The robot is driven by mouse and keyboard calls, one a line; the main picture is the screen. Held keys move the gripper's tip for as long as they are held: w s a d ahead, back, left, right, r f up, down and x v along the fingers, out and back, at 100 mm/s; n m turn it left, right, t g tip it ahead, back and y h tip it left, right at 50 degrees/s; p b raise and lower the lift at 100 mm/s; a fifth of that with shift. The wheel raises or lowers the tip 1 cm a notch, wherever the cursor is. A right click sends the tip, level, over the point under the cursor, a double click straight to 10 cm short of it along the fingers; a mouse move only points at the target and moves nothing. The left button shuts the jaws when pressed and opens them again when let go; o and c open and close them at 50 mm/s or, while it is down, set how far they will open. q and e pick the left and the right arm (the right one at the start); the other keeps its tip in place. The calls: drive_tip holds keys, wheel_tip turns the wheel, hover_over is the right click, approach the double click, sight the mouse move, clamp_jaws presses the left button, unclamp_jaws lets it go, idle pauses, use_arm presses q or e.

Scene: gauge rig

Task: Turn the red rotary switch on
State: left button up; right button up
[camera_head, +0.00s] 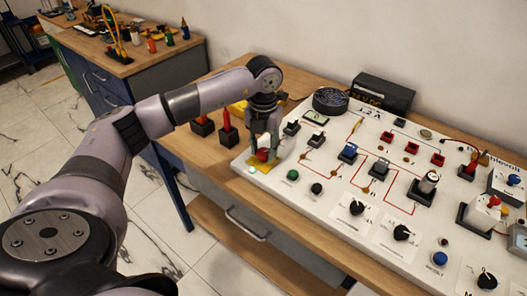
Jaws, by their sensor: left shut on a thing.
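The red rotary switch (263,155) sits on a yellow plate (260,166) at the left end of the white panel. My left gripper (264,147) points down over the switch and is shut on it, with its fingers on either side. The gripper partly hides the switch, so I cannot tell which way its knob is turned. A small pale light (252,170) shows at the plate's front left. My right gripper is not in view.
The white panel (330,214) carries several other knobs, buttons and switches, including a green button (292,175) and a black knob (356,208). Two dark holders with red-handled tools (227,121) stand left of my gripper. A black box (383,95) stands behind the panel.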

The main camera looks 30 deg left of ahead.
sight(263, 152)
use_arm(q)
drive_tip(key=shift+m+b, duration=0.5)
drive_tip(key=shift+m, duration=1)
drive_tip(key=o, duration=1.2)
drive_tip(key=shift+c, duration=0.2)
wheel_tip(263, 152, up, 12)
